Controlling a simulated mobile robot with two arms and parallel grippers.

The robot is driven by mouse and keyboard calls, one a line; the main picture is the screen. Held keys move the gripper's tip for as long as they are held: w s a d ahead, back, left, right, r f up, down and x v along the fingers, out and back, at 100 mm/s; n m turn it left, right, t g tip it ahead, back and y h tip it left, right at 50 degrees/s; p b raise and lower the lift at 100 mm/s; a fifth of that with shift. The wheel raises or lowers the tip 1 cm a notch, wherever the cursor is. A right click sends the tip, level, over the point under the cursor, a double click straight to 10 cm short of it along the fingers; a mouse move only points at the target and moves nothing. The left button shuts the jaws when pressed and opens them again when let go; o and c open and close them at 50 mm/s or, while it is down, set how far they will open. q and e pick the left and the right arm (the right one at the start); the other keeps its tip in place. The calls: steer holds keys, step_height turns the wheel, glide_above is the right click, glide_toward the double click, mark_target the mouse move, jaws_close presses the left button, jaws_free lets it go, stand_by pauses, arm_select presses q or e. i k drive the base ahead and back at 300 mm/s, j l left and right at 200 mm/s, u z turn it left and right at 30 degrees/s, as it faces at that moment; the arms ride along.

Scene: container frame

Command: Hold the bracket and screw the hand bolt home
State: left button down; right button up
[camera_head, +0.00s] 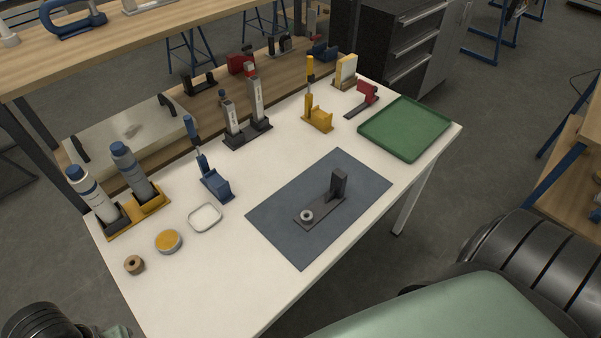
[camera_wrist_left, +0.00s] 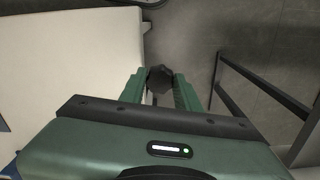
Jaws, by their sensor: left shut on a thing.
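The dark bracket (camera_head: 339,184) stands on the blue-grey mat (camera_head: 280,245), with an upright block at one end of its flat base and a light ring-shaped boss at the other. No gripper touches it. My left gripper (camera_wrist_left: 159,88) is shut on a dark, lobed knob, which looks like the hand bolt (camera_wrist_left: 160,76), between its green fingers. Any threaded shank is hidden or too dark to tell. The wrist view shows the knob near the white table edge, over the floor side. The head view does not show my left fingertips. My right gripper is out of view.
The front of the table is clear.

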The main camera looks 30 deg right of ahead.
mark_target(321, 199)
steer(key=k+l+u, duration=0.15)
steer(key=l, duration=0.25)
steer(key=l+u, duration=0.2)
steer(key=l, duration=0.25)
steer(key=k+l+u, duration=0.15)
steer(key=l, duration=0.2)
steer(key=k+l+u, duration=0.15)
steer(key=l, duration=0.2)
steer(key=k+l+u, duration=0.2)
steer(key=l, duration=0.15)
steer(key=k+l, duration=0.2)
steer(key=l, duration=0.15)
steer(key=k+l, duration=0.15)
steer(key=l, duration=0.2)
